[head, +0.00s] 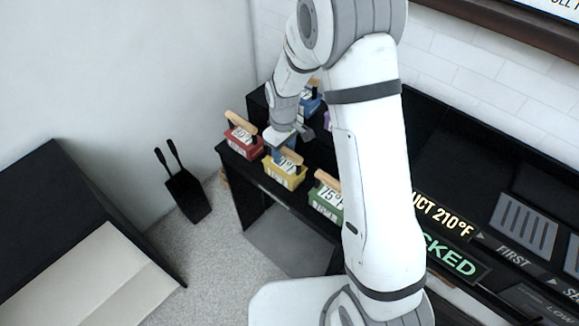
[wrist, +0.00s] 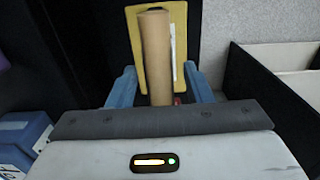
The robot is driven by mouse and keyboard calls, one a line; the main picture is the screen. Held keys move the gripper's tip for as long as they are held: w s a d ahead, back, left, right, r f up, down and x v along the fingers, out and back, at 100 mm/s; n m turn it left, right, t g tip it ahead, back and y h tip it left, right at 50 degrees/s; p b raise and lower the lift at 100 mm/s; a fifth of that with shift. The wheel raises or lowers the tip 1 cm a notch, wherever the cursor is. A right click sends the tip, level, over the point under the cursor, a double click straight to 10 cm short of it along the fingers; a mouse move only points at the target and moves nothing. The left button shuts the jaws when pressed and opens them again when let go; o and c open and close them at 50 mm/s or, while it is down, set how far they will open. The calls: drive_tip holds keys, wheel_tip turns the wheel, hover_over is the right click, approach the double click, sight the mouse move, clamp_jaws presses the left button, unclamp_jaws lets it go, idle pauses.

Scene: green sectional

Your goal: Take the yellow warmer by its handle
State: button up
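The yellow warmer (head: 284,177) stands near the front edge of the black counter, between the red and green warmers. Its light wooden handle (head: 291,155) is on top. In the wrist view the handle (wrist: 155,50) runs up the middle, with the yellow body (wrist: 180,22) behind it. My gripper (wrist: 161,84) is open, with one blue finger on each side of the handle and a gap on both sides. In the head view my gripper (head: 284,145) is just above and behind the yellow warmer. I cannot tell how deep the handle sits between the fingers.
The red warmer (head: 243,143) is close on the left and the green warmer (head: 324,205) close on the right. A blue warmer (head: 309,104) stands behind, and a blue box (wrist: 20,138) shows at lower left in the wrist view. Black-handled tools (head: 188,197) stand on the floor.

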clamp_jaws()
drive_tip(key=shift+r, duration=0.1)
idle(1.1)
